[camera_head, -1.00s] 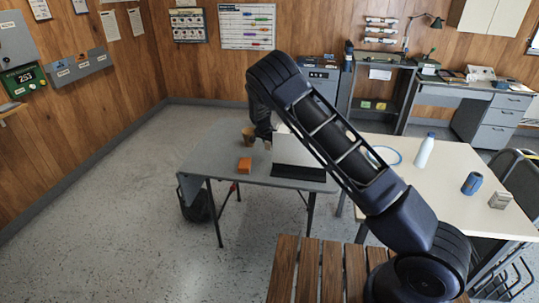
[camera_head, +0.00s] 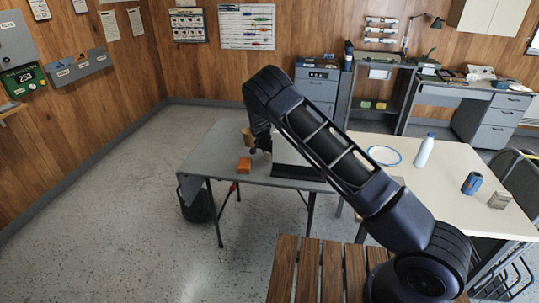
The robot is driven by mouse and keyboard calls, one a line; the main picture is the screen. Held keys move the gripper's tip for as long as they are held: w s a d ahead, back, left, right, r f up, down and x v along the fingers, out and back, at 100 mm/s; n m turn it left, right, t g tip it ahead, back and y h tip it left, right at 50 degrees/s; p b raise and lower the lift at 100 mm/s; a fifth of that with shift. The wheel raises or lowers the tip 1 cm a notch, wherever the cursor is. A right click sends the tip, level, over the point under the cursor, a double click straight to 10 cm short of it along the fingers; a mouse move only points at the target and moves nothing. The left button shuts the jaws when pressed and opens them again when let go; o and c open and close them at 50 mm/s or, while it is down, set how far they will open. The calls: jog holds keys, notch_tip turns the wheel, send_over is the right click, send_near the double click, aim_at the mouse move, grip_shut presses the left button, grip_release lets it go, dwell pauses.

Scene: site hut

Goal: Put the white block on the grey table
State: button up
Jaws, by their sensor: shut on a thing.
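The grey table (camera_head: 215,158) stands left of centre. My gripper (camera_head: 264,150) is low over its far middle part, shut on the white block (camera_head: 267,155). Only a small pale patch of the block shows at the fingertips; the rest is hidden. I cannot tell whether the block touches the tabletop.
An orange block (camera_head: 244,165) and a brown cup (camera_head: 247,137) are on the grey table close to my gripper. A white and black upright thing (camera_head: 290,153) stands right of it, partly behind my arm. A cream table (camera_head: 450,180) at right holds a plate (camera_head: 384,155), bottle (camera_head: 424,151), blue can (camera_head: 472,183) and small box (camera_head: 499,200).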

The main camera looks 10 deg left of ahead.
jog(key=o, duration=1)
jog(key=v, duration=1.2)
jog(key=shift+s+r, duration=0.1)
jog(key=shift+d, duration=0.1)
